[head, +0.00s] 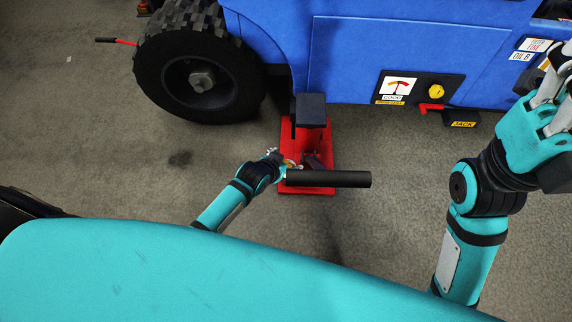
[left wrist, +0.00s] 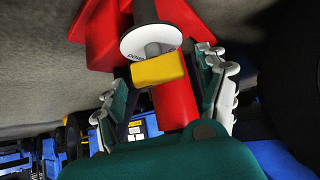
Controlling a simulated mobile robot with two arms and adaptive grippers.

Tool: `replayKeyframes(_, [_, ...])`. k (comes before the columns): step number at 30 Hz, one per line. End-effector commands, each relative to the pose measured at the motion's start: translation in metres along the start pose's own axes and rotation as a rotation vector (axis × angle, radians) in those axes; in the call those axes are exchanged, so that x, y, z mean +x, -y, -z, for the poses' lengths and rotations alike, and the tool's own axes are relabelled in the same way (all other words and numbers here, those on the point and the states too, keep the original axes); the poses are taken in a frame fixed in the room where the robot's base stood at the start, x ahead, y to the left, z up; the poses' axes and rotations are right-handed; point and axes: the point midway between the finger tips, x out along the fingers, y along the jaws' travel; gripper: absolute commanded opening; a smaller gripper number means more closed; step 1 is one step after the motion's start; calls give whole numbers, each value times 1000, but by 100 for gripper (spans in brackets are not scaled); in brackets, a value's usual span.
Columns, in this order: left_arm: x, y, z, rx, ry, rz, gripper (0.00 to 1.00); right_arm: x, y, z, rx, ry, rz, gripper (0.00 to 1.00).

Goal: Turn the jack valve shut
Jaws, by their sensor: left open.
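The red floor jack (head: 318,132) stands on its red base beside the blue vehicle, with a black pad on top. Its black handle bar (head: 330,179) sticks out to the right, low in front. The yellow valve block (left wrist: 158,69) sits at a round grey-white part of the jack in the left wrist view. My left gripper (head: 282,159) is at the jack's near left side. In the left wrist view its open fingers (left wrist: 165,84) stand on either side of the yellow block, apart from it. My right gripper (head: 548,100) is raised at the right edge, partly cut off.
The blue vehicle (head: 400,50) fills the back, with a large black tyre (head: 198,75) at left. Its side carries a gauge panel (head: 405,88), a yellow knob (head: 436,91) and a red lever (head: 431,108) beside a JACK label. Bare floor (head: 130,165) lies left of the jack.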

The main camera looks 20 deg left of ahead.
Motion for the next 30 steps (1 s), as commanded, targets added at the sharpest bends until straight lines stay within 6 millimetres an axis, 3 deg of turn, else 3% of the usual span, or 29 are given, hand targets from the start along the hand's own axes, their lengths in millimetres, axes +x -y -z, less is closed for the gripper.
replayKeyframes(11, [5, 0, 1, 0, -1, -1, 75, 3, 0, 1, -2, -11, 4, 38])
replayKeyframes(24, [5, 0, 1, 0, -1, 0, 18, 3, 1, 1, -1, -11, 5, 38])
replayKeyframes(30, [5, 0, 1, 10, 0, -9, 18, 4, 0, 1, -1, -13, 4, 38])
